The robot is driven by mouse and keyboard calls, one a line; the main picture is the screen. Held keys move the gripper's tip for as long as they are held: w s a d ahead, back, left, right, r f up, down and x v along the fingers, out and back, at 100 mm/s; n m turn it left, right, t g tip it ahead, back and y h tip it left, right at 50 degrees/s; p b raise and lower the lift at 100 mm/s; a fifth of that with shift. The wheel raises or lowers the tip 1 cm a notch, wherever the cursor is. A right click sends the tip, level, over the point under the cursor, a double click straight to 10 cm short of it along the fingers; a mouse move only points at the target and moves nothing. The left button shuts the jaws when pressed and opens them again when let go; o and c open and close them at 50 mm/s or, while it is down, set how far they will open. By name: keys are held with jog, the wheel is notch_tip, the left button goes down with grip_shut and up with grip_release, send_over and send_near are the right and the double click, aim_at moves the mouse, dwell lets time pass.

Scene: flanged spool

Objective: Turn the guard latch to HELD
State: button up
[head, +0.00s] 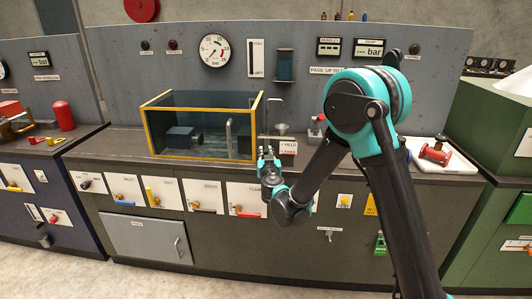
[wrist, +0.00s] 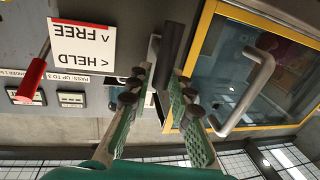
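The guard (head: 202,125) is a clear box with a yellow frame on the bench; its frame (wrist: 205,45) and grey bar handle (wrist: 245,95) show at right in the wrist view. A white HELD / FREE label (head: 288,147) is beside it; it reads upside down in the wrist view (wrist: 82,45). A dark cylindrical latch handle (wrist: 176,45) with a pale metal piece behind it stands between label and guard. My gripper (head: 268,158) is at the guard's front right corner. In the wrist view my gripper (wrist: 166,85) is open, its fingertips either side of the handle's end; contact is unclear.
A red-handled lever (wrist: 33,78) is beyond the label. A funnel (head: 282,128) stands behind my gripper. A white tray (head: 445,165) with a red spool (head: 436,153) is at the right. Panel valves line the cabinet front below.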

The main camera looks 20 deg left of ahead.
grip_shut()
jog(key=shift+a, duration=0.1)
jog(key=a+f+n+h, duration=0.1)
jog(key=n, duration=0.4)
jog(key=a+f+n+h, duration=0.1)
jog(key=n, duration=0.4)
jog(key=s+f+n+g+h, duration=0.1)
jog(key=n, duration=0.4)
jog(key=shift+a+n+h, duration=0.3)
jog(key=shift+a+h, duration=0.1)
dwell(0.7)
jog(key=o, duration=0.5)
grip_release()
